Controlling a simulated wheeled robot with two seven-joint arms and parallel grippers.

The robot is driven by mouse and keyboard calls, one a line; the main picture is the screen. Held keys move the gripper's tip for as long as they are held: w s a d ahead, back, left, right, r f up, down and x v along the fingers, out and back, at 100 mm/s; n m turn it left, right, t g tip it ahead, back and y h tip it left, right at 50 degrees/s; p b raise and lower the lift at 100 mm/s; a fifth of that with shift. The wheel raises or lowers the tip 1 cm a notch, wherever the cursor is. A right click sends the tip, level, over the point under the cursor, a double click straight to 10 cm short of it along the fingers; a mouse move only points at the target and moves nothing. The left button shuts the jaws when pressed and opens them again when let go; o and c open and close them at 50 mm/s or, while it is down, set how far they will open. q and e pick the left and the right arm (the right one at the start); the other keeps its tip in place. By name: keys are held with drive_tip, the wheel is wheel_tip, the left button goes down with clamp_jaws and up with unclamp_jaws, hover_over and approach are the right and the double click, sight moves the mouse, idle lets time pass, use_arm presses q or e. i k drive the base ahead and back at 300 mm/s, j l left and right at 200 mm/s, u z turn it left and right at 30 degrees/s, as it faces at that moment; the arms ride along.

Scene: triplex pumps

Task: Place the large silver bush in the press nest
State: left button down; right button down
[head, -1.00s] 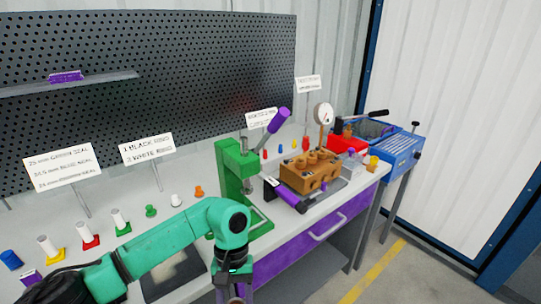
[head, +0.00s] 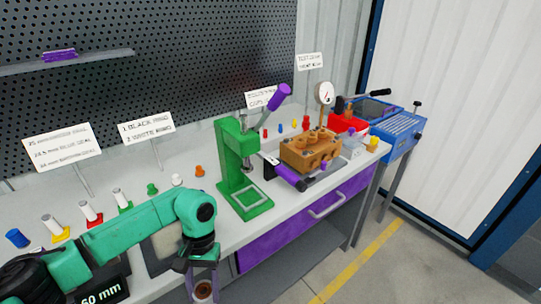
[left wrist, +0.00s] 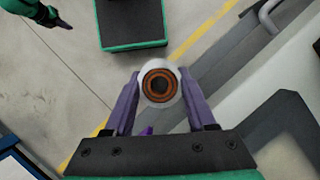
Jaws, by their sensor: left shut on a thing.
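My left gripper (head: 203,286) hangs low at the front edge of the bench, left of and in front of the green press. In the left wrist view its purple fingers (left wrist: 161,100) are shut on a round, pale silver bush (left wrist: 177,94), seen end-on with orange-brown and dark rings inside. The bush (head: 203,292) shows only in small part in the head view. The green press (head: 229,160) stands on the bench with a purple-handled lever. Its base (head: 262,208) has a square outline and looks empty. In the left wrist view, what seems my right gripper (left wrist: 60,22) shows small at top left.
A brown block fixture (head: 310,150) with a dial gauge (head: 325,94) stands right of the press. Several coloured pegs and a display reading 60 mm (head: 101,291) are at left. A blue box (head: 398,132) is at far right.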

sight(249, 198)
drive_tip(key=k+u, duration=0.1)
drive_tip(key=k, duration=0.55)
drive_tip(key=i+u, duration=0.1)
drive_tip(key=u, duration=0.3)
drive_tip(key=l+u, duration=0.1)
drive_tip(key=u, duration=0.25)
drive_tip(key=i+l+u, duration=0.1)
drive_tip(key=u, duration=0.3)
drive_tip(key=l+u, duration=0.1)
drive_tip(key=u, duration=0.25)
drive_tip(key=i+l, duration=0.1)
drive_tip(key=l, duration=0.3)
drive_tip(key=i+l, duration=0.1)
drive_tip(key=l, duration=0.25)
drive_tip(key=i+l, duration=0.1)
drive_tip(key=l, duration=0.7)
drive_tip(key=i, duration=0.05)
